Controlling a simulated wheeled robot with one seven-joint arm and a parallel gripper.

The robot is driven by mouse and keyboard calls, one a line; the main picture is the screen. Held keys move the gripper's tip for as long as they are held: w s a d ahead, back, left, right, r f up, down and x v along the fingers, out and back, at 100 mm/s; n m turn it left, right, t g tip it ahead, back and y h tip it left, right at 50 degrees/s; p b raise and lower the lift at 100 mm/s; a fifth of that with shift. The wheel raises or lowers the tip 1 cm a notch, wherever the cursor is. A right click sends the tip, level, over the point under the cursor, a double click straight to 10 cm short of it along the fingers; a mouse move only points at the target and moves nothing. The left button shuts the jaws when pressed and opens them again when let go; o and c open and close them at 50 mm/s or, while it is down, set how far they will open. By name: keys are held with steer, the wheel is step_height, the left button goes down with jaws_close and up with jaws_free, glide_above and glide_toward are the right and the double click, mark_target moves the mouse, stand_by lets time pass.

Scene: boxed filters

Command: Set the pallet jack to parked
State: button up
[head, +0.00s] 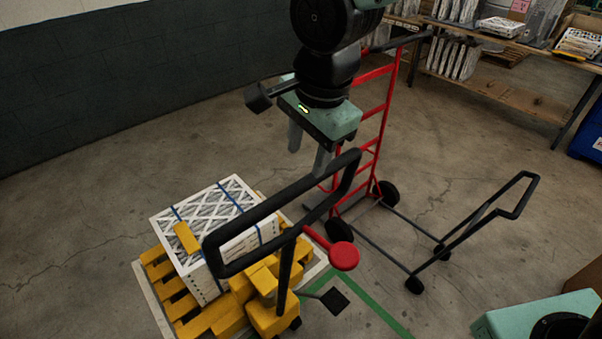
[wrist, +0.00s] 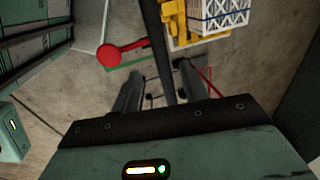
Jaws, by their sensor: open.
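The yellow pallet jack (head: 262,300) stands at the lower middle of the head view, with its black loop handle (head: 222,262) raised on a dark shaft. A red round-ended lever (head: 343,256) sticks out to the right of the shaft; it also shows in the wrist view (wrist: 108,56). A black pedal-like plate (head: 334,300) sits low beside the jack. My gripper (head: 310,155) is open and empty, pointing down just above and behind the handle. In the wrist view, its fingers (wrist: 160,85) straddle the line of a dark bar; contact cannot be told.
A strapped stack of boxed filters (head: 200,235) rests on a yellow pallet (head: 165,285). A red hand truck (head: 372,130) stands close behind my gripper, its black frame reaching right. Shelves (head: 500,95) line the back right. Open floor lies left.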

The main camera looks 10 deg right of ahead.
mark_target(301, 183)
steer(key=f, duration=0.5)
steer(key=w+a+f+p, duration=0.1)
steer(key=f, duration=0.1)
steer(key=shift+w+f, duration=0.1)
steer(key=shift+f, duration=0.25)
jaws_close()
